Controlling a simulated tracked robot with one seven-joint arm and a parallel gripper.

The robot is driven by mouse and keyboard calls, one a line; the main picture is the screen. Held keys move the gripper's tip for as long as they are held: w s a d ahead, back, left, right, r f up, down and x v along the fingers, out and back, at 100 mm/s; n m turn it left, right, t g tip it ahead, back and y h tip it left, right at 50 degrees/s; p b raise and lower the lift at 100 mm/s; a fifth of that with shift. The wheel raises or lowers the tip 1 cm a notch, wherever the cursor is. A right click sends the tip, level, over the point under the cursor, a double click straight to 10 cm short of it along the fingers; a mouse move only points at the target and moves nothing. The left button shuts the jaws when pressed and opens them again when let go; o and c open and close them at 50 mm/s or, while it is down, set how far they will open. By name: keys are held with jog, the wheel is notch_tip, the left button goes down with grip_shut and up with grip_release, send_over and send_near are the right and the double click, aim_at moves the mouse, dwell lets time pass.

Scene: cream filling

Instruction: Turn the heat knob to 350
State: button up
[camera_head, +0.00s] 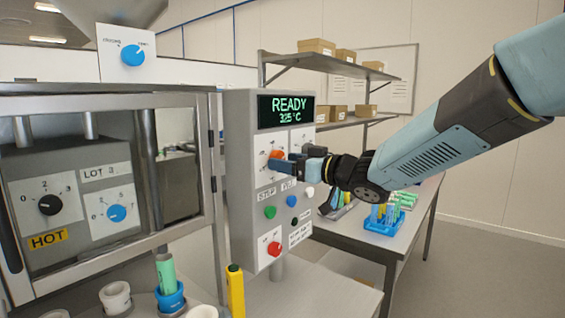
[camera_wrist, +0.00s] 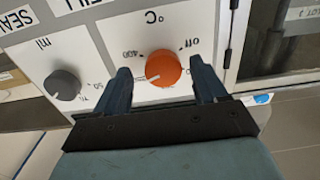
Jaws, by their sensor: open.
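The heat knob is an orange knob (camera_wrist: 163,69) on a white dial plate marked °C, with "400" and "off" printed beside it in the wrist view. My gripper (camera_wrist: 160,75) is open, with one blue finger on each side of the knob. I cannot tell whether the fingers touch it. The display (camera_head: 286,110) on the grey control panel (camera_head: 240,160) reads "READY 325 °C".
A grey ml knob (camera_wrist: 63,84) sits beside the heat knob in the wrist view. Green (camera_head: 270,212), white (camera_head: 308,192) and red (camera_head: 274,248) controls lie lower on the panel. A glazed cabinet (camera_head: 213,190) stands left of it. A table with a blue rack (camera_head: 382,226) stands behind my arm.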

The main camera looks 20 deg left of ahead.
jog(key=shift+w+a, duration=0.1)
jog(key=shift+a, duration=0.35)
jog(key=c, duration=1)
jog(key=shift+w+d+n, duration=0.1)
jog(key=shift+w+n, duration=0.05)
jog(key=shift+n, duration=0.75)
jog(key=shift+c, duration=0.2)
jog(key=o, duration=1)
jog(key=shift+o, duration=0.2)
